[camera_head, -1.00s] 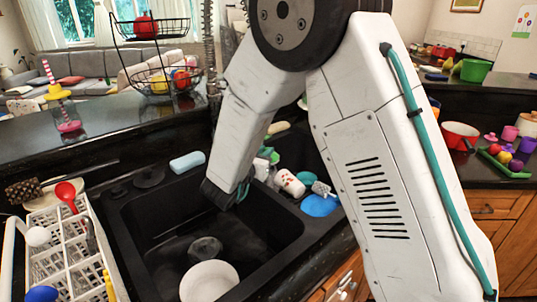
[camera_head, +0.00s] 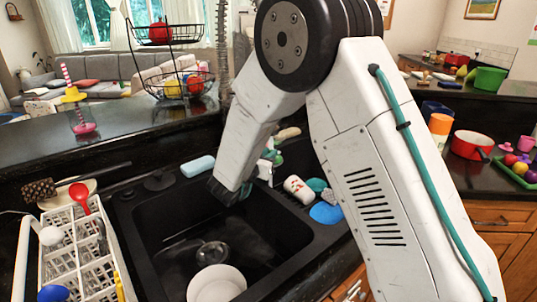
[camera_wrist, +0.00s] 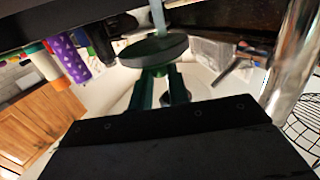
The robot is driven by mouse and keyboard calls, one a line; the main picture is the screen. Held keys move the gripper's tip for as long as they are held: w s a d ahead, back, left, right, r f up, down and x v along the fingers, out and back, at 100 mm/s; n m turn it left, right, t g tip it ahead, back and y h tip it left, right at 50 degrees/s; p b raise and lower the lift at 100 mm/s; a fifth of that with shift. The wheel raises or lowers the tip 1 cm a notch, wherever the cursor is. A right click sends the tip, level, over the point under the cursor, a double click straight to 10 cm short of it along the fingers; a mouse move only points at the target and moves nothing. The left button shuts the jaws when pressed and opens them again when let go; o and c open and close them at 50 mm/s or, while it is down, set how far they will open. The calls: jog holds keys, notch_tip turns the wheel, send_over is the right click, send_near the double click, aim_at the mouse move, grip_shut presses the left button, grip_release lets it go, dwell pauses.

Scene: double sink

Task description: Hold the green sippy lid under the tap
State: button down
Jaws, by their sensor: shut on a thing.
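In the wrist view my gripper (camera_wrist: 165,92) is shut on the green sippy lid (camera_wrist: 153,51), a dark green disc held between the fingertips. A thin pale stream (camera_wrist: 158,18) that looks like water meets the lid's far side. In the head view only the dark wrist of my gripper (camera_head: 228,191) shows, over the back right of the left sink basin (camera_head: 180,220). The lid and fingertips are hidden there. The tap's spout is not clearly visible in the head view, where my arm covers that area.
A white plate (camera_head: 216,284) and a clear glass (camera_head: 212,254) are in the basin. A dish rack (camera_head: 75,250) stands at left. A blue sponge (camera_head: 197,166) lies behind the basin. A red-dotted white cup (camera_head: 299,189) and a blue disc (camera_head: 326,213) are at right.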

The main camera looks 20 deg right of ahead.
jog(key=shift+d, duration=0.15)
jog(key=shift+w+d, duration=0.1)
jog(key=shift+d, duration=0.35)
jog(key=shift+a, duration=0.15)
jog(key=shift+a, duration=0.45)
jog(key=shift+d, duration=0.1)
jog(key=shift+d, duration=0.5)
jog(key=shift+a, duration=0.15)
jog(key=shift+a, duration=0.45)
